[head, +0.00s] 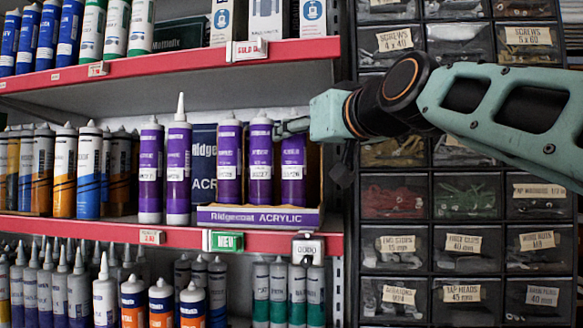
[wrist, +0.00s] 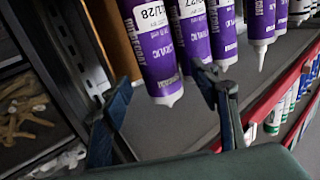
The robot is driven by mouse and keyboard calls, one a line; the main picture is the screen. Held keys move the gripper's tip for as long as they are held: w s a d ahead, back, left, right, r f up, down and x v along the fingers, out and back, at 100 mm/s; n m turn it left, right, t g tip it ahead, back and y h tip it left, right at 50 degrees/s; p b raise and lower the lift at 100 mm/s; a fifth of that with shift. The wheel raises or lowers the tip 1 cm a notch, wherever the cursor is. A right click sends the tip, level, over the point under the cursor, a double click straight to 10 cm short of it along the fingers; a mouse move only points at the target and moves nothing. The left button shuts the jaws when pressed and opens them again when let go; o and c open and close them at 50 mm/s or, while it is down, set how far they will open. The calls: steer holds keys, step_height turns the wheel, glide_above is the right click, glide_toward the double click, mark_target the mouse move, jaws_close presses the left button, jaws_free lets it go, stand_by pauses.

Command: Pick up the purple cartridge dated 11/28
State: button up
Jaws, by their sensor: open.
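The purple cartridge dated 11/28 (wrist: 160,55) has a white label that reads upside down in the wrist view. It appears to be the rightmost cartridge (head: 293,160) in the display box in the head view, where its label is too small to read. My gripper (wrist: 163,80) is open, with one finger on each side of this cartridge's nozzle end in the picture. I cannot tell whether either finger touches it. In the head view my gripper (head: 290,127) reaches in from the right at the cartridge's upper end, its fingertips partly hidden.
Other purple cartridges (head: 260,165) stand close to the left in the Ridgecoat Acrylic box (head: 258,216). Two more (head: 178,165) stand left of the box. The shelf above (head: 200,60) overhangs them. Drawers (head: 465,195) and a dark upright lie to the right.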

steer(key=shift+x, duration=0.9)
steer(key=shift+c, duration=0.2)
jaws_close()
steer(key=shift+r, duration=0.15)
